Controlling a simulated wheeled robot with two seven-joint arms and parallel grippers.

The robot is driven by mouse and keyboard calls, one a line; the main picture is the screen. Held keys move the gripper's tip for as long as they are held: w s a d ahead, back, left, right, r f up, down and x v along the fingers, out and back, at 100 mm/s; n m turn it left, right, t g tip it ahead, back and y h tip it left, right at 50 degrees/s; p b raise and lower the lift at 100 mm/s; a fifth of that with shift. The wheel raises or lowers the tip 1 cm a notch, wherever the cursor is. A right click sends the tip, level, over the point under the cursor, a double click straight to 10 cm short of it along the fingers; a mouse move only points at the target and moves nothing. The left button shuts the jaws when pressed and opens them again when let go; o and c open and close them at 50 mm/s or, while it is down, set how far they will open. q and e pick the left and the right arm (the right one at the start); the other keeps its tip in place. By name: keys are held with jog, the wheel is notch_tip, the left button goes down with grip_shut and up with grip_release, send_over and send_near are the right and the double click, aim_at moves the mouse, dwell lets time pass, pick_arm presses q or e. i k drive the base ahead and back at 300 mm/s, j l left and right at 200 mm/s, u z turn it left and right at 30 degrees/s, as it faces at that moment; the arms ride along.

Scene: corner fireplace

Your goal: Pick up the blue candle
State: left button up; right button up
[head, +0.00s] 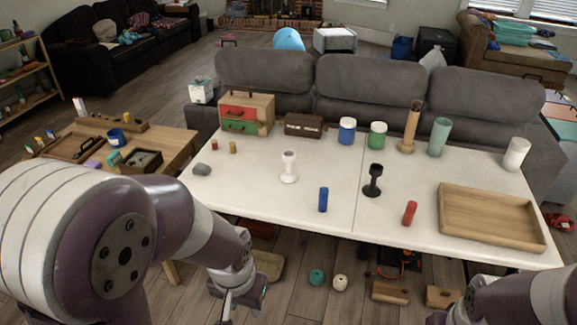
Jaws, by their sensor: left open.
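The blue candle (323,199) stands upright near the front edge of the white table (250,190). A red candle (410,213) stands to its right. A white candle holder (289,167) is behind it to the left, and a black holder (373,180) is behind it to the right. My left gripper (243,300) is open and empty, low in front of the table, to the left of the candle and well apart from it. My right arm shows at the bottom right, with its gripper cut off by the frame.
A wooden tray (490,216) lies at the table's right. A drawer box (246,115), a dark box (304,125), a blue jar (347,131) and a green jar (377,135) stand along the back. A wooden side table (178,150) is at the left. The tabletop around the blue candle is clear.

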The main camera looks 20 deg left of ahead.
aim_at(322, 207)
jog(key=z, duration=0.25)
jog(key=i+j+z, duration=0.1)
jog(key=j+z, duration=0.15)
jog(key=z, duration=0.2)
jog(key=i+j+z, duration=0.1)
jog(key=j+z, duration=0.2)
jog(key=z, duration=0.15)
jog(key=j+z, duration=0.65)
jog(key=z, duration=0.2)
jog(key=k+j, duration=0.1)
jog(key=j, duration=0.3)
jog(key=j+z, duration=0.15)
jog(key=j, duration=0.3)
jog(key=k+j, duration=0.15)
jog(key=j, duration=0.25)
jog(key=k+j+z, duration=0.1)
jog(key=j, duration=0.3)
